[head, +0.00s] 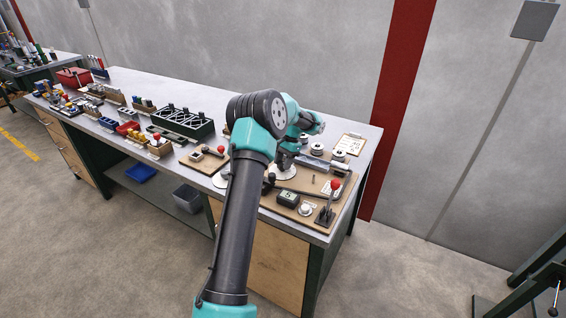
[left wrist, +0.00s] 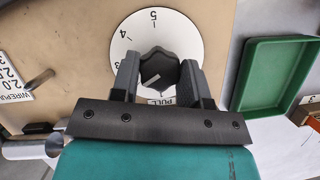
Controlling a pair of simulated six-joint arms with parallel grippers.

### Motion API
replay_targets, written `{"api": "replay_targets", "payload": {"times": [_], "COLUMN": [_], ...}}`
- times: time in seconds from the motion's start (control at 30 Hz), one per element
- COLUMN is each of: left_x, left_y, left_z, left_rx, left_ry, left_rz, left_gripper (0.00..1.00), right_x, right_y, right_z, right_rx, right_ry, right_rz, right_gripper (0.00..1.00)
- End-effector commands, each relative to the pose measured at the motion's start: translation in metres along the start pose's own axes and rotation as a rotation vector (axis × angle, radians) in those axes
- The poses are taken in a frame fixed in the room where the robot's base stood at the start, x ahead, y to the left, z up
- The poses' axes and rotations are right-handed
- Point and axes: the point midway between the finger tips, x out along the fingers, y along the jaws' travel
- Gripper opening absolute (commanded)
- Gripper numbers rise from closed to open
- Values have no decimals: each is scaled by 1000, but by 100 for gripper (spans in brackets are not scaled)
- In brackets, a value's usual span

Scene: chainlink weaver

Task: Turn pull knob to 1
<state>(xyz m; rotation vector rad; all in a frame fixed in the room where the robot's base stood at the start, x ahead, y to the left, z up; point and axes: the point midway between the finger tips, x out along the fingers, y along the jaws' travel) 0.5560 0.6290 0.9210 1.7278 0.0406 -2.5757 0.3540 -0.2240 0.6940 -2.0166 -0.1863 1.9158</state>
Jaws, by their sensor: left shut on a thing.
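The pull knob (left wrist: 158,68) is a dark, many-sided knob at the centre of a white round dial (left wrist: 188,38) in the left wrist view. The figures 5 and 4 show at the dial's top and upper left. A PULL label (left wrist: 161,101) shows below the knob, between the fingers. A light mark on the knob points towards its lower left; the figure it meets is partly hidden. My left gripper (left wrist: 159,75) is shut on the knob, one finger on each side. In the head view, my left gripper (head: 285,160) is over the white dial (head: 284,173), and the knob is hidden. My right gripper is out of view.
A green tray (left wrist: 276,77) lies right of the dial.

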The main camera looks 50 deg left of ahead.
Motion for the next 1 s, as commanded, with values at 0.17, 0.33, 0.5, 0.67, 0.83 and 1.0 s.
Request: {"api": "replay_targets", "payload": {"times": [0.17, 0.33, 0.5, 0.67, 0.83, 1.0], "left_x": [0, 0, 0, 0, 0, 0], "left_y": [0, 0, -1, -2, -2, -3], "left_z": [0, 0, 0, 0, 0, 1], "left_rx": [-17, -67, -156, -272, -417, -567], "left_ry": [-1, -3, -4, -4, -3, -3], "left_rz": [9, 28, 64, 113, 172, 234], "left_gripper": [18, 18, 18, 18, 18, 18], "right_x": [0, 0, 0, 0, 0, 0], "right_y": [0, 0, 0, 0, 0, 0], "right_z": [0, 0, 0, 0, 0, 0], "right_rx": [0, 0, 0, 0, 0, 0], "right_ry": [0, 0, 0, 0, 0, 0], "right_rz": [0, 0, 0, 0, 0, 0], "right_gripper": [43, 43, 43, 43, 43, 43]}}
